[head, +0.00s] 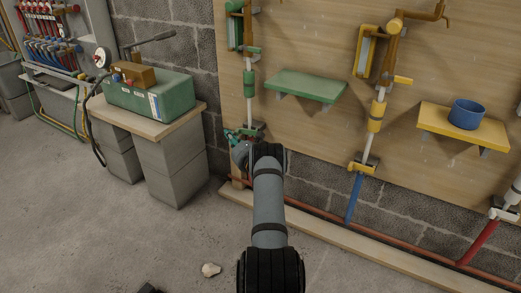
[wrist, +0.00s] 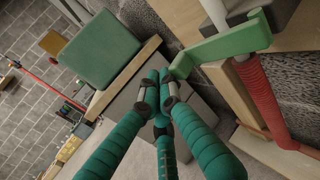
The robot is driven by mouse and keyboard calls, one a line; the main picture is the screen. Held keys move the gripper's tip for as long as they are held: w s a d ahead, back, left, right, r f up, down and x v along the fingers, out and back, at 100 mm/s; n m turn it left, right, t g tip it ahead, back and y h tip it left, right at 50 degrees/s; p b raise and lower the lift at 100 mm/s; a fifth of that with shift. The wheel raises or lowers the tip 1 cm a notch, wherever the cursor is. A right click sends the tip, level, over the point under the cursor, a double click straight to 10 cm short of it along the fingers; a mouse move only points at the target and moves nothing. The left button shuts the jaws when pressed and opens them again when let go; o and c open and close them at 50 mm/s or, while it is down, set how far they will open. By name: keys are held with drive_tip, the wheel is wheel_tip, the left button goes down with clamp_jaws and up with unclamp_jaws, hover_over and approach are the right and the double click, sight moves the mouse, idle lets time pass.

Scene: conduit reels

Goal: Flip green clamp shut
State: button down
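The green clamp (wrist: 218,45) shows large in the wrist view, beside a white pipe (wrist: 214,12) and above a ribbed red conduit (wrist: 262,95). Its flat green arm sticks out sideways toward my fingers. In the head view the green clamp (head: 254,126) is small, low on the board's left pipe, and partly hidden by my wrist. My gripper (wrist: 160,88) has teal fingers drawn together, with nothing seen between them. The right fingertip is close to the end of the clamp's arm; I cannot tell if they touch. In the head view my gripper (head: 231,135) is just left of the clamp.
A green pump box (head: 150,92) stands on a wooden-topped block bench to the left. A green shelf (head: 305,86) and a yellow shelf (head: 464,125) with a blue cup (head: 466,114) jut from the board. A yellow clamp (head: 362,168) is further right. Floor at front left is mostly clear.

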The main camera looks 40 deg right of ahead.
drive_tip(key=shift+d, duration=0.1)
drive_tip(key=s+a+p, duration=0.7)
drive_tip(key=s+a, duration=0.1)
drive_tip(key=a, duration=0.3)
drive_tip(key=shift+s, duration=0.3)
idle(0.3)
